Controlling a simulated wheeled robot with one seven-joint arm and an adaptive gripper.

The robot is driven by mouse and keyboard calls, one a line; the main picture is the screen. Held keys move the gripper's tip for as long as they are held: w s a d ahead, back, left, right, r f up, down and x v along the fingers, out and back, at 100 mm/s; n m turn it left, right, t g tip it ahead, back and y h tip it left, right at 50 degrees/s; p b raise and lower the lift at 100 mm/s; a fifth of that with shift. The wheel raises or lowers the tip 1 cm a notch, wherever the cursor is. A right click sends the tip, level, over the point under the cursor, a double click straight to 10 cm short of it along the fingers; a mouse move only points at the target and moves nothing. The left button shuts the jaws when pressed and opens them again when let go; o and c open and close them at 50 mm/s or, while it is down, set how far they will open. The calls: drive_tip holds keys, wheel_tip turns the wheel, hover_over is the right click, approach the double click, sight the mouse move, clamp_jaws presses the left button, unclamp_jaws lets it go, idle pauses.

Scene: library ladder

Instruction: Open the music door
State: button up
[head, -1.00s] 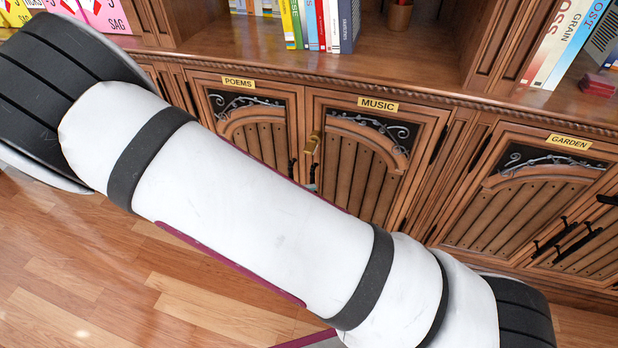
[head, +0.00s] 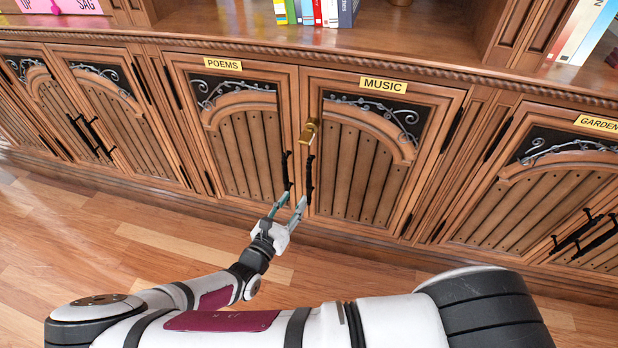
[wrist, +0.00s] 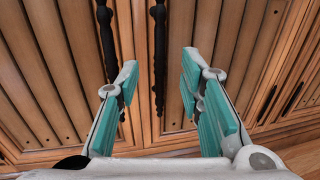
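The music door (head: 365,150) is a carved wooden cabinet door under a yellow MUSIC label (head: 383,85), and it is shut. Its black handle (head: 309,180) hangs vertically near its left edge; it also shows in the wrist view (wrist: 159,60). A brass padlock or latch (head: 309,133) sits above the handle at the door's upper left. My gripper (head: 286,205) is open in front of the lower ends of the two middle handles. In the wrist view, my gripper (wrist: 160,80) has its teal-padded fingers apart, with the music handle between them in the picture. I cannot see any contact.
The poems door (head: 235,135) adjoins on the left, with its own black handle (head: 287,172) close to the music handle. The garden cabinet (head: 530,190) is on the right. A shelf of books (head: 315,12) is above. Wooden floor (head: 130,235) lies clear at left.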

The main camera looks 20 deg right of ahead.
sight(308, 179)
drive_tip(key=b+x, duration=0.2)
drive_tip(key=x, duration=0.8)
drive_tip(key=shift+w+d+f+b, duration=0.1)
drive_tip(key=shift+w+d+b, duration=0.15)
drive_tip(key=shift+w+b, duration=0.05)
clamp_jaws()
